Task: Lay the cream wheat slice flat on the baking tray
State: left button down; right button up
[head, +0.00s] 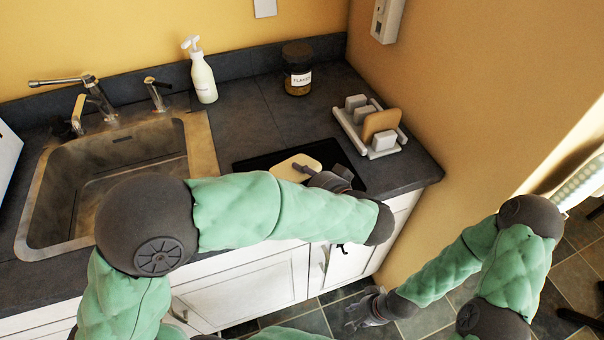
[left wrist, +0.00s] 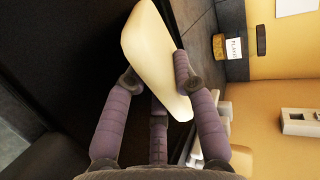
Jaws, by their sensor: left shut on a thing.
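The cream wheat slice (head: 293,170) is in the grip of my left gripper (head: 316,174), over the black baking tray (head: 250,164) on the counter. In the left wrist view the slice (left wrist: 150,45) sits between the fingers of my left gripper (left wrist: 157,75), its pale broad face showing. The dark tray surface (left wrist: 90,50) lies beside it. I cannot tell whether the slice touches the tray. My left forearm hides the tray's front part. My right gripper (head: 366,310) hangs low in front of the cabinets, empty-looking; its finger opening is too small to judge.
A pale rack (head: 350,126) with a brown slice (head: 380,124) and whitish blocks stands right of the tray. A labelled jar (head: 298,70) and a soap bottle (head: 203,80) stand behind. The sink (head: 45,200) is at left. The counter between bottle and tray is clear.

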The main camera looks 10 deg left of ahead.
pick_arm(q)
jog(key=c, duration=0.9)
grip_release()
jog(key=shift+f, duration=0.15)
jog(key=shift+s+d, duration=0.3)
jog(key=shift+s+d+f, duration=0.15)
jog(key=shift+s+d, duration=2.1)
jog(key=shift+d, duration=0.25)
dwell(1.6)
dwell(0.3)
jog(key=shift+r+p, duration=1.8)
jog(key=shift+r, duration=0.85)
